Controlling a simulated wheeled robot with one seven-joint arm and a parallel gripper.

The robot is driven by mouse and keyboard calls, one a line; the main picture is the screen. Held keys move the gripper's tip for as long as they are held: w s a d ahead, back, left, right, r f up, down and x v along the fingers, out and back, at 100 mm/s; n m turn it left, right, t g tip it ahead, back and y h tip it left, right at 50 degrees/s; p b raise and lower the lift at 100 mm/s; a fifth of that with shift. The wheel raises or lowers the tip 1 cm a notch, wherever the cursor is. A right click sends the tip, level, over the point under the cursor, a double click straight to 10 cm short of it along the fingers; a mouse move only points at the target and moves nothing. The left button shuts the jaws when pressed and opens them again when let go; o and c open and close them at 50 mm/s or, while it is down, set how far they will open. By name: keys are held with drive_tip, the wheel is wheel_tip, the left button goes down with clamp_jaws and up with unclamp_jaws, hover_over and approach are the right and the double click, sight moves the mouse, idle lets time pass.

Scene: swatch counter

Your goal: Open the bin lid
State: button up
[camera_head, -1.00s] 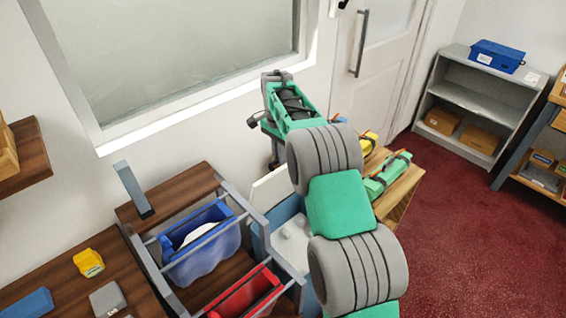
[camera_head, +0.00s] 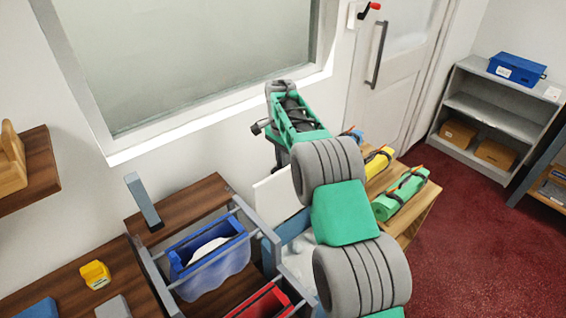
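A blue-sided bin (camera_head: 293,228) stands behind my arm, left of the wooden bench. A flat white panel (camera_head: 279,193), which looks like its lid, stands raised at its back. Pale contents show inside, and my arm hides much of the bin. My gripper (camera_head: 278,157) is at the far end of my arm, pointing down just above the white panel in the picture. The wrist and arm links cover most of it. I cannot tell whether its fingers are open or shut, or whether they touch the panel.
A rack with a blue tub (camera_head: 208,255) and a red tub (camera_head: 262,301) stands left of the bin. A bench (camera_head: 422,215) with green and yellow rolls is right of my arm. A grey shelf (camera_head: 497,117) holds a blue box (camera_head: 516,68). Red floor is clear at right.

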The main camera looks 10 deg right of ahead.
drive_tip(key=shift+o, duration=0.7)
drive_tip(key=shift+w+f, duration=0.1)
drive_tip(key=shift+o, duration=1.1)
drive_tip(key=shift+a+r, duration=0.1)
drive_tip(key=shift+r, duration=0.1)
wheel_tip(320, 180, up, 8)
drive_tip(key=p, duration=0.2)
drive_tip(key=shift+w+a+f+p, duration=0.15)
drive_tip(key=shift+w+p, duration=0.05)
drive_tip(key=shift+p, duration=0.1)
